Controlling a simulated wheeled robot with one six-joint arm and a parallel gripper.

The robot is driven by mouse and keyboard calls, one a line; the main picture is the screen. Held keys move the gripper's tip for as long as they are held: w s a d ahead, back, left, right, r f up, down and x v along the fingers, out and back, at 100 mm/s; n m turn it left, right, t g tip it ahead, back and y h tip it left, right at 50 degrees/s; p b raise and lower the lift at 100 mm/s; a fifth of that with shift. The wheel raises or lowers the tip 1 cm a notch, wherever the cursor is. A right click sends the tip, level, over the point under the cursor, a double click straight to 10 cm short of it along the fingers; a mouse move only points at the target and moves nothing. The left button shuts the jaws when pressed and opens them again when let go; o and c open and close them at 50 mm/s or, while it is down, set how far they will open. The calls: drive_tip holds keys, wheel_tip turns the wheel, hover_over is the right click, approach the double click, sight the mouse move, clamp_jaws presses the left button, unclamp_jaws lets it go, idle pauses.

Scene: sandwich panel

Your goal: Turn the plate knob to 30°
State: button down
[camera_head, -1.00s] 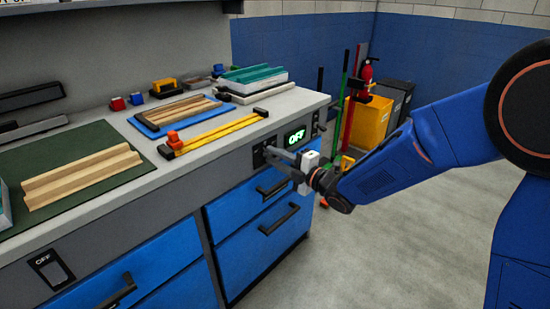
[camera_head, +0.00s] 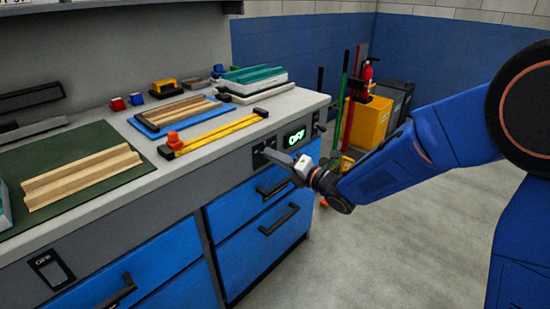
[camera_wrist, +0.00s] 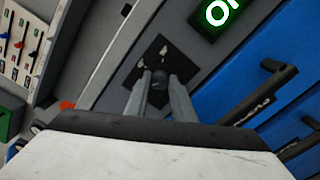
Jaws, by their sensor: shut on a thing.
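In the wrist view the black plate (camera_wrist: 146,66) looks tilted and bears small pale marks. The dark round knob (camera_wrist: 158,78) sits on it, between my two grey fingers. My gripper (camera_head: 271,153) reaches the plate from the right; in the wrist view my gripper (camera_wrist: 157,88) is shut on the knob. The fingers and the gripper body hide part of the knob and plate. I cannot read the knob's angle.
Blue drawers with black handles (camera_head: 278,188) lie just below the panel. A yellow level-like tool (camera_head: 215,134) lies on the worktop above. Another OFF-marked switch (camera_head: 50,268) is at lower left. The floor (camera_head: 400,250) to the right is clear.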

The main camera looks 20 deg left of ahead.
drive_tip(key=shift+s+f, duration=0.1)
idle(0.3)
drive_tip(key=c, duration=1.5)
unclamp_jaws()
drive_tip(key=v, duration=1.7)
drive_tip(key=shift+d, duration=0.2)
